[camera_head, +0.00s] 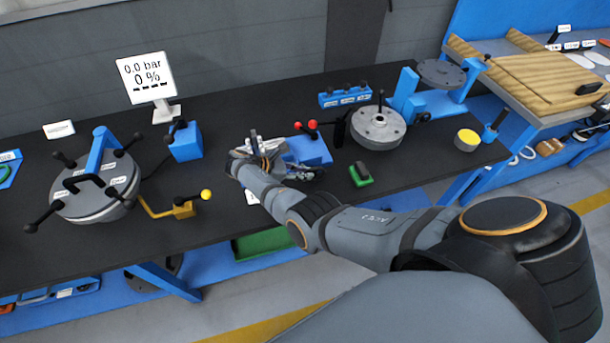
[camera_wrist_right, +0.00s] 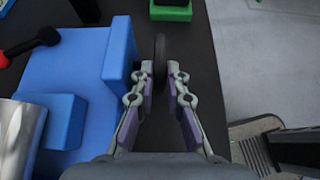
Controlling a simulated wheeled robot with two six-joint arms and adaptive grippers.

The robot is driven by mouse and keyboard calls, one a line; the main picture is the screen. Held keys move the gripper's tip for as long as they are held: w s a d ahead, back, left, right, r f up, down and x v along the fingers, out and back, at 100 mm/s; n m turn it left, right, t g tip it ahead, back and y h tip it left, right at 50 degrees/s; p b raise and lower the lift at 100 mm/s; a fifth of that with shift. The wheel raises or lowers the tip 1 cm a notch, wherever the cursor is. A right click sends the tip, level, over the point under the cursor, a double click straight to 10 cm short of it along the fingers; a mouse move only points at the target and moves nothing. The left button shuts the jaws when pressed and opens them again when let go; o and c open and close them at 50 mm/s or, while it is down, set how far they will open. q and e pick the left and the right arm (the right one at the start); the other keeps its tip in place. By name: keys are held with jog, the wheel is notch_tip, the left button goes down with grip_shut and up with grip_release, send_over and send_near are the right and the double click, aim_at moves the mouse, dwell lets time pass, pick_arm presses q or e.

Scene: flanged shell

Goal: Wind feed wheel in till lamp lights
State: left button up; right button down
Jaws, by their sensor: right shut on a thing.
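A blue machine block (camera_head: 308,150) stands near the middle of the bench. It also fills the left of the right wrist view (camera_wrist_right: 65,75). A thin dark wheel (camera_wrist_right: 160,58), seen edge-on, stands beside the block's right side in that view; I take it to be the feed wheel. My right gripper (camera_wrist_right: 164,72) is shut on the wheel, with one finger on each side of its rim. In the head view the right gripper (camera_head: 305,174) is small, at the near side of the block. I cannot make out a lamp clearly. My left gripper is out of view.
A green block with a dark top (camera_head: 361,176) lies right of the machine. A round flanged lid (camera_head: 95,190) with handles and a yellow-knobbed lever (camera_head: 183,208) are left. A display (camera_head: 147,78) reads 0.0 bar, 0 %. A grey disc (camera_head: 378,127) stands farther right.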

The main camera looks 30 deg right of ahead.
dwell(0.5)
jog(key=c, duration=1.6)
grip_release()
jog(key=shift+c, duration=0.2)
jog(key=shift+a, duration=0.1)
jog(key=v, duration=0.7)
jog(key=shift+a, duration=0.2)
jog(key=shift+w, duration=0.15)
